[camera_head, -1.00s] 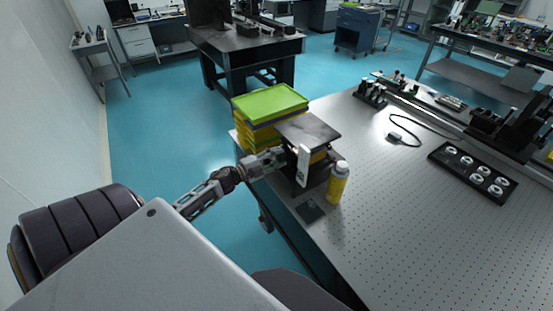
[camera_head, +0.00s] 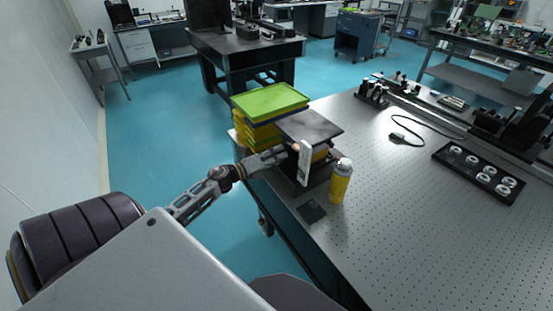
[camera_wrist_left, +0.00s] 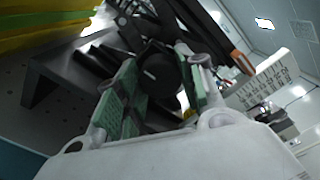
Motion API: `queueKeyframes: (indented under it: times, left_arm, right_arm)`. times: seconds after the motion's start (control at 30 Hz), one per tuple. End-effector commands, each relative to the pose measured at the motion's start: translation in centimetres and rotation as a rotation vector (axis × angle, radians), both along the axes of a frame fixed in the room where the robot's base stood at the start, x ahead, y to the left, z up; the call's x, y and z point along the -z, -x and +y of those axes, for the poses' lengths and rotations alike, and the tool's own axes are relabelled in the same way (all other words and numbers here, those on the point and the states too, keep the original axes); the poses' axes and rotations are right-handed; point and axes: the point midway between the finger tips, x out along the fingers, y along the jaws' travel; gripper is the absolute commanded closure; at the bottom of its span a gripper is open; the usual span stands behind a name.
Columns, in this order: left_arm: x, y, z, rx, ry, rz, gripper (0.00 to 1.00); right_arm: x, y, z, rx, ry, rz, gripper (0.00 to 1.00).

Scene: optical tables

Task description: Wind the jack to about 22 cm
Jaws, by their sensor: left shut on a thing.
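The jack has a dark flat top plate (camera_head: 310,126) and stands near the left edge of the perforated table. A white upright scale (camera_head: 304,164) stands at its front; its markings are too small to read. My left gripper (camera_head: 279,155) reaches the jack's left side under the plate. In the left wrist view, its green-padded fingers (camera_wrist_left: 162,82) are around a round black knob (camera_wrist_left: 158,72) and shut on it. Part of the jack's mechanism is hidden behind the scale and the gripper. My right gripper is not in view.
Stacked yellow trays with a green one on top (camera_head: 270,101) stand close behind the jack. A yellow bottle (camera_head: 340,184) stands just right of it. A small dark plate (camera_head: 311,211) lies in front. The table's middle (camera_head: 400,210) is clear.

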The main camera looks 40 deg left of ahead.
Motion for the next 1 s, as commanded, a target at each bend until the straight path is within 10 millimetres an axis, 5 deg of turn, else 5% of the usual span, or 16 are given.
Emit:
queueKeyframes:
  times: [0.2, 0.73, 0.77, 0.9, 1.0]
  left_arm:
    - [0.3, 0.1, 0.0, 0.000, -0.089, -0.028, 0.86]
    - [0.2, 0.1, -0.1, 0.002, -0.120, -0.039, 0.86]
    - [0.2, 0.1, -0.1, 0.002, -0.120, -0.039, 0.60]
    - [0.2, 0.1, 0.0, 0.001, -0.120, -0.040, 0.42]
    - [0.1, 0.1, 0.0, 0.000, -0.119, -0.040, 0.40]
  right_arm:
    - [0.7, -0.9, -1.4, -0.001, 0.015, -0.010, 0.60]
    - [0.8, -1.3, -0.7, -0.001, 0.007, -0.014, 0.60]
    - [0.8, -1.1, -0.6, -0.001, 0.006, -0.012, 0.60]
    - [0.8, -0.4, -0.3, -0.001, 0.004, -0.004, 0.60]
    - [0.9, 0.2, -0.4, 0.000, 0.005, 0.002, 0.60]
